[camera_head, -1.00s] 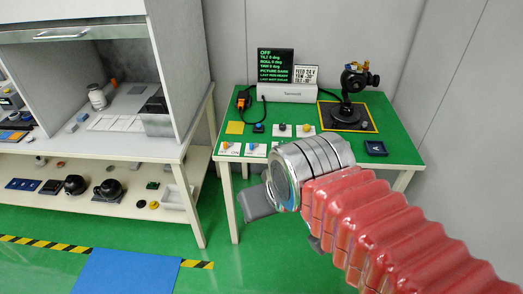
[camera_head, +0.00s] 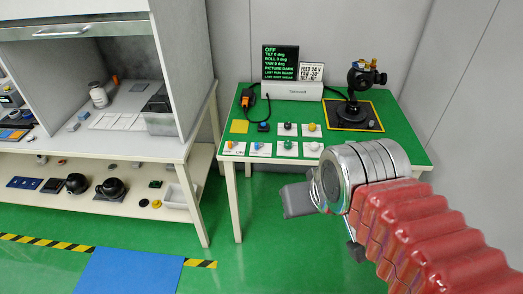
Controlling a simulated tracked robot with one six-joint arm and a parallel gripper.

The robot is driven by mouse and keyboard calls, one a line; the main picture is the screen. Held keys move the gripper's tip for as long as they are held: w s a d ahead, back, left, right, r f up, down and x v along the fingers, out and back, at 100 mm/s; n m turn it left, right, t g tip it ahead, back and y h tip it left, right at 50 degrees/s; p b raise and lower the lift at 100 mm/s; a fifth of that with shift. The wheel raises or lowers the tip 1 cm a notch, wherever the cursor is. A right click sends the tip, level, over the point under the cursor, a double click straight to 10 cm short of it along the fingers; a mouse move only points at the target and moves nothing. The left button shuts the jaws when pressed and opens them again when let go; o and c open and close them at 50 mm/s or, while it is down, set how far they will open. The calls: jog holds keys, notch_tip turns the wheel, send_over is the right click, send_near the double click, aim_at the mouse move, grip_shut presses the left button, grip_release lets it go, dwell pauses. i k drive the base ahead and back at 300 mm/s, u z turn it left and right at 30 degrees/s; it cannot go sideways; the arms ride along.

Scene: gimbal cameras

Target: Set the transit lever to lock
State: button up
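The gimbal camera (camera_head: 366,76) stands on a dark pad (camera_head: 373,112) with a yellow border, at the right back of the green-topped table. Several small white cards with knobs or levers lie in front of it, among them one with an orange knob (camera_head: 231,145) and one with a blue and orange part (camera_head: 257,147). I cannot make out which small part is the transit lever, or its setting. My gripper (camera_head: 298,199) is in front of the table's near edge, apart from the controls. Its fingers are mostly hidden behind my wrist, so its opening does not show.
A black screen with green text (camera_head: 281,62) reads OFF and stands behind a pale box (camera_head: 295,91).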

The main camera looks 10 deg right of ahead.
aim_at(257, 145)
jog(key=z, duration=0.05)
jog(key=i, duration=1)
jog(key=u, duration=0.05)
